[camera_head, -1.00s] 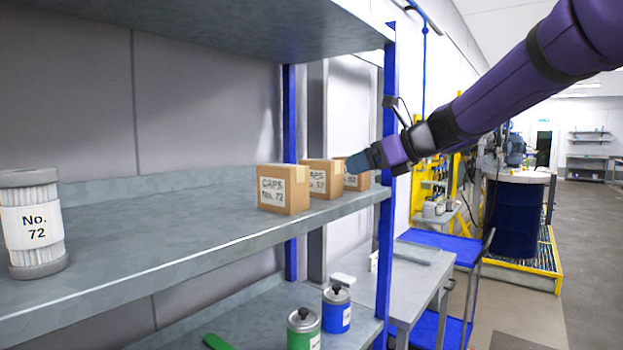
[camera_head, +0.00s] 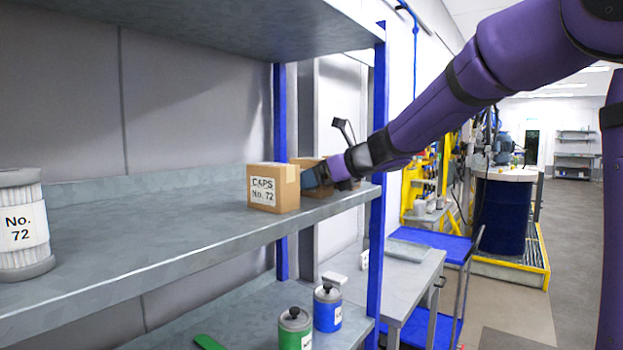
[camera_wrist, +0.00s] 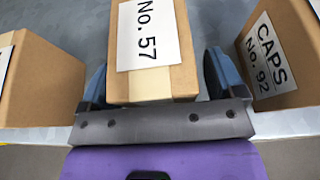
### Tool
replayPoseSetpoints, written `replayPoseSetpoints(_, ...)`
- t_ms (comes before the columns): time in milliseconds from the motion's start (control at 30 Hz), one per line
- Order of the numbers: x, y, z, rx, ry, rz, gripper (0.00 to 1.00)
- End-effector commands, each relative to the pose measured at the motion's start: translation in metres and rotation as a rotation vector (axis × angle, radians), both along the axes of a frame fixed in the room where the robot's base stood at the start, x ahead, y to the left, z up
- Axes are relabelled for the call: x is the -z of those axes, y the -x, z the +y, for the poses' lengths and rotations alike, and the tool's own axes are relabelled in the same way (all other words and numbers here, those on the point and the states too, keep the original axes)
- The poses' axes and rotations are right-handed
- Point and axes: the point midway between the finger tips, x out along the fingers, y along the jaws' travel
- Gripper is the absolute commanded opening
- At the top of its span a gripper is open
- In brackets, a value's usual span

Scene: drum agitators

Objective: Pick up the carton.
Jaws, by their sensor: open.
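Three brown cartons stand in a row on the metal shelf. The carton labelled No. 57 (camera_wrist: 152,84) is in the middle of the wrist view. My gripper (camera_wrist: 156,62) is open, with one blue finger on each side of this carton; whether they touch it is unclear. In the head view my gripper (camera_head: 317,177) reaches in at the shelf's right end and hides much of the cartons behind it. The CAPS No. 72 carton (camera_head: 272,188) stands left of it. The CAPS No. 92 carton (camera_wrist: 268,54) is on the right in the wrist view.
Another carton (camera_wrist: 38,84) stands close on the left in the wrist view. A white canister No. 72 (camera_head: 22,225) is at the shelf's left. A blue post (camera_head: 376,190) stands at the right end. Green (camera_head: 294,330) and blue (camera_head: 328,308) cans are below.

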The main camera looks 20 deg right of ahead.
Motion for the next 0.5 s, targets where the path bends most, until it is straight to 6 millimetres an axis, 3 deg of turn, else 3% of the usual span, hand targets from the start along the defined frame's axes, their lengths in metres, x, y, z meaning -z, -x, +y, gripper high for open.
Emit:
replayPoseSetpoints(200,0.0006,-0.0013,0.0011,0.000,0.001,-0.001,0.88)
replayPoseSetpoints(467,0.0006,-0.0012,0.0009,0.000,0.000,0.000,0.31)
replayPoseSetpoints(500,0.0003,-0.0012,0.0009,0.000,-0.001,-0.001,0.30)
